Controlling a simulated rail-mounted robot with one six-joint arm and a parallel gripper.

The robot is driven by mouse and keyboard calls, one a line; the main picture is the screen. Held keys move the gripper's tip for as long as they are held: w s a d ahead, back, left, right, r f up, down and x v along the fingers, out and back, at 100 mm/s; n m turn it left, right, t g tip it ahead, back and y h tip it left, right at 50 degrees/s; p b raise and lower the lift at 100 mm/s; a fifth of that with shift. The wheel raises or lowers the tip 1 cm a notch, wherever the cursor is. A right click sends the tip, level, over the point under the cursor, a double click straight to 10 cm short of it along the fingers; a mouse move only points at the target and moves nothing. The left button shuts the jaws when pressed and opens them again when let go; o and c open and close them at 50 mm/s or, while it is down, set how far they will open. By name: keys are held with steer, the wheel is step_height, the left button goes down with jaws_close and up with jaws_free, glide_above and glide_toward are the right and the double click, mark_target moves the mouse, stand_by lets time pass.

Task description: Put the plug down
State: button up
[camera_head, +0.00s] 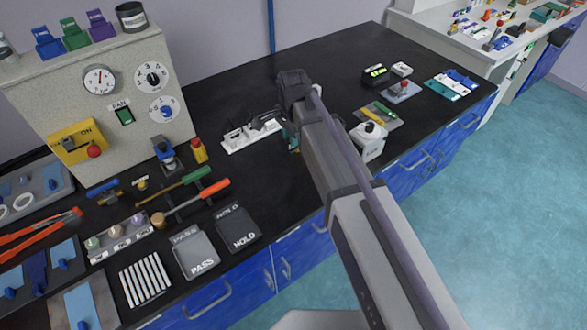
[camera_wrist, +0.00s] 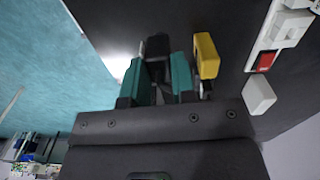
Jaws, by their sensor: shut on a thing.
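My gripper (camera_wrist: 158,72) shows two teal fingers in the wrist view. They are shut on a dark piece, which I take to be the plug (camera_wrist: 157,44), at the fingertips. My arm hides most of this in the head view, where my gripper (camera_head: 291,138) is just right of the white socket strip (camera_head: 236,146). The strip also shows at the upper right of the wrist view (camera_wrist: 293,25), with a red switch (camera_wrist: 265,61). A yellow block (camera_wrist: 207,55) is beside the right finger. I cannot tell whether the plug touches the bench.
The black bench (camera_head: 335,60) has free room behind my gripper. A grey panel with dials (camera_head: 125,95) stands left of the strip. A white device (camera_head: 369,142) is right of my arm. Tools and HOLD (camera_head: 238,229) and PASS (camera_head: 195,255) plates are at the front left.

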step_height(320, 180, down, 10)
steer(key=b, duration=0.8)
steer(key=shift+b, duration=0.4)
steer(key=shift+r, duration=0.3)
steer(key=shift+f, duration=0.15)
steer(key=o, duration=0.9)
step_height(320, 180, up, 13)
steer(key=p, duration=1.2)
steer(key=shift+f+p, duration=0.2)
steer(key=shift+p, duration=0.2)
steer(key=shift+f, duration=0.15)
